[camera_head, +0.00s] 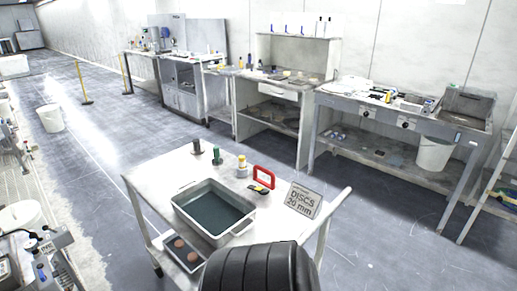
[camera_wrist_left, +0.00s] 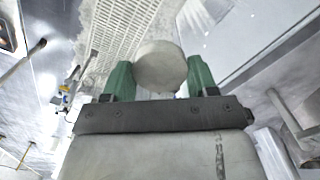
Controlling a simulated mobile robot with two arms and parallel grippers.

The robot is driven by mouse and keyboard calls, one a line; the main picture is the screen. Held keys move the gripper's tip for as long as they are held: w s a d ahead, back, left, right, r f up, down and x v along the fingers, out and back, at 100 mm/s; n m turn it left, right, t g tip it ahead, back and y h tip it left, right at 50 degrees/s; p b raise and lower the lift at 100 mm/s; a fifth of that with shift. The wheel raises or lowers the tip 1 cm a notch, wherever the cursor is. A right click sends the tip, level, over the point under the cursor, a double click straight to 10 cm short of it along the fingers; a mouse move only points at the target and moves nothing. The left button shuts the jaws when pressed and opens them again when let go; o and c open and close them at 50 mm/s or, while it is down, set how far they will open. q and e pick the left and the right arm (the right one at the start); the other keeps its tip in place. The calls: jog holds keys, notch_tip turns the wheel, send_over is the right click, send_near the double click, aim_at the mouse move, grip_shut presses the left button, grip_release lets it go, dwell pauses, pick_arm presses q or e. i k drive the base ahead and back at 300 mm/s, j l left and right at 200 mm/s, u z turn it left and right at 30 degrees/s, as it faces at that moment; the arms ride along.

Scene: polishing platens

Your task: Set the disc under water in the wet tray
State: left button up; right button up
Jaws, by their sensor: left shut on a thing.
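In the left wrist view my left gripper (camera_wrist_left: 160,72) has its two green fingers closed on a pale grey round disc (camera_wrist_left: 158,62). The disc sits between the fingertips, and its flat face shows. The head view shows neither this gripper nor the held disc. The wet tray (camera_head: 192,231) is a grey rectangular tub on the white cart in the head view, with dark water inside. No disc is visible in the water. My right gripper is in neither view.
The white cart (camera_head: 158,180) also carries a small tray (camera_head: 170,262) with two brown discs, green-topped items (camera_head: 217,155), a yellow-topped bottle (camera_head: 242,168), a red frame (camera_head: 264,176) and a "DISCS 20 mm" sign (camera_head: 303,200). Benches line the back wall.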

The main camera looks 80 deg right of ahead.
aim_at(225, 224)
jog(key=z, duration=2.3)
jog(key=i+l+z, duration=0.55)
jog(key=i+l, duration=0.15)
